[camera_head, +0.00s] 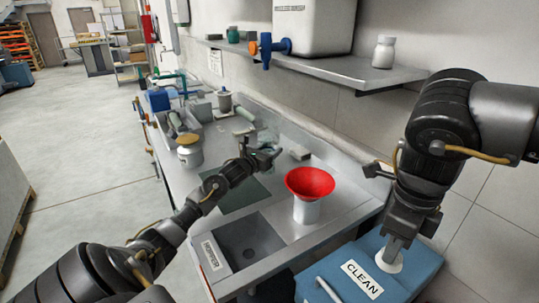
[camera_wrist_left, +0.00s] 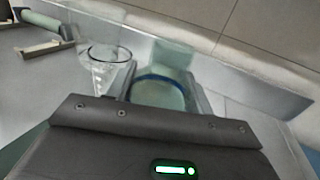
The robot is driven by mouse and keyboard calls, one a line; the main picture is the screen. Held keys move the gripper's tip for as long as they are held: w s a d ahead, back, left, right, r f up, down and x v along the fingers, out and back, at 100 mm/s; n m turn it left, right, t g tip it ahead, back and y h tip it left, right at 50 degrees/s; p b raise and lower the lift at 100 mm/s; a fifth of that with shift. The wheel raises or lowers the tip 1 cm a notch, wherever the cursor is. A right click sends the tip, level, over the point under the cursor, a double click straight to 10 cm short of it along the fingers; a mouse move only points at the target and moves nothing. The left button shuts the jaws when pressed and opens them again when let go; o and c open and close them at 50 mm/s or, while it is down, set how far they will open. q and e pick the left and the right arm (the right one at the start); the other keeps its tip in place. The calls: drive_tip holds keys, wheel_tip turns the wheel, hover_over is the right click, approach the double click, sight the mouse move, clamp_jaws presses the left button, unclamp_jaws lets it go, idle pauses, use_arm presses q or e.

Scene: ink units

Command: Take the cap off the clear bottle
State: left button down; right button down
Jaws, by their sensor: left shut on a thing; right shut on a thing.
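The clear bottle (camera_wrist_left: 172,60) shows in the left wrist view as a pale see-through body with a blue ring (camera_wrist_left: 160,79). My left gripper (camera_head: 263,157) is shut on it over the bench; in the head view the bottle (camera_head: 268,140) is faint and partly hidden. I cannot tell from these views whether a cap sits on it. My right gripper (camera_head: 394,252) points down over the blue bin marked CLEAN, shut on a small round white thing (camera_head: 389,263). I cannot tell if this is a cap, nor whether it touches the bin.
A clear conical glass (camera_wrist_left: 103,62) stands beside the bottle. A lidded pot (camera_head: 190,152) is at the bench's left. The shelf (camera_head: 345,70) overhangs the back. The blue bin (camera_head: 415,268) is front right.

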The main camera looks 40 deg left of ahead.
use_arm(q)
drive_tip(key=shift+f, duration=0.85)
use_arm(e)
drive_tip(key=shift+r, duration=0.4)
use_arm(q)
drive_tip(key=shift+f, duration=0.1)
drive_tip(key=shift+f, duration=0.1)
use_arm(e)
drive_tip(key=shift+f, duration=0.15)
use_arm(q)
drive_tip(key=c, duration=0.6)
unclamp_jaws()
drive_tip(key=shift+f, duration=0.1)
drive_tip(key=shift+r, duration=0.2)
use_arm(e)
drive_tip(key=shift+r, duration=0.2)
use_arm(q)
drive_tip(key=s, duration=0.3)
drive_tip(key=s+d, duration=0.1)
drive_tip(key=s, duration=0.3)
drive_tip(key=s+b, duration=0.1)
drive_tip(key=s, duration=0.3)
drive_tip(key=shift+d+f, duration=0.15)
use_arm(e)
drive_tip(key=shift+f, duration=0.85)
use_arm(q)
drive_tip(key=shift+s, duration=0.55)
